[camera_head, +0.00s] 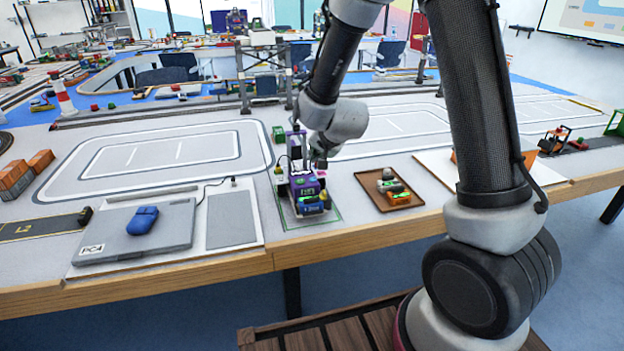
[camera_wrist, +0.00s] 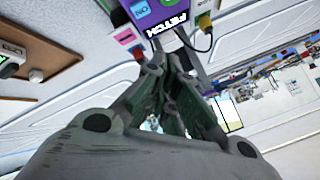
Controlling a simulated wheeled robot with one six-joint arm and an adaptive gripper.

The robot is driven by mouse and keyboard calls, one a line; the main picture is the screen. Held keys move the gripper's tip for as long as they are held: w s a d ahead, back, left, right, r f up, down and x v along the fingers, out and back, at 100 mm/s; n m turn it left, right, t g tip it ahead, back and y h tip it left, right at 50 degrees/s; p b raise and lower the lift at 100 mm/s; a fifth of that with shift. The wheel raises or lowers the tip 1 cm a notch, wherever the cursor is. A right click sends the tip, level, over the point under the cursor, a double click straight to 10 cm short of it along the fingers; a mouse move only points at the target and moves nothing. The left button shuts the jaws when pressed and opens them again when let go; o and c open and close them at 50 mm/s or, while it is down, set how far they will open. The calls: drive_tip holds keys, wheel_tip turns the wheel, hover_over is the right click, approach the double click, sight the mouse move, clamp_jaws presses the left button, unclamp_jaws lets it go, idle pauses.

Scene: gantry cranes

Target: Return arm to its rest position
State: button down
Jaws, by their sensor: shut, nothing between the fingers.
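My arm reaches over the front edge of the long table (camera_head: 390,215). My gripper (camera_head: 321,163) hangs beside the small purple machine (camera_head: 303,187), close to its upper right side. In the wrist view my gripper (camera_wrist: 172,62) is shut with nothing between its fingers. The purple machine's lettered body (camera_wrist: 168,14) shows just past the fingertips in that view. Whether the fingertips touch it, I cannot tell.
A brown tray (camera_head: 374,201) with small coloured parts lies right of the purple machine. A gantry frame (camera_head: 240,80) stands behind. The white track area (camera_head: 160,158) is largely clear.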

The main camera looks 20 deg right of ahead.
wheel_tip(320, 180, up, 2)
drive_tip(key=shift+r, duration=0.1)
drive_tip(key=s+f+n+g+y, duration=0.15)
drive_tip(key=s+n+g, duration=0.4)
drive_tip(key=s, duration=0.75)
drive_tip(key=s+d+r+n+h, duration=0.1)
drive_tip(key=s+d+r, duration=0.6)
drive_tip(key=s, duration=0.3)
drive_tip(key=s+d+r+n+h, duration=0.1)
drive_tip(key=s+d+r, duration=0.6)
drive_tip(key=s+r, duration=0.3)
drive_tip(key=shift+s+t, duration=0.35)
drive_tip(key=shift+s, duration=0.2)
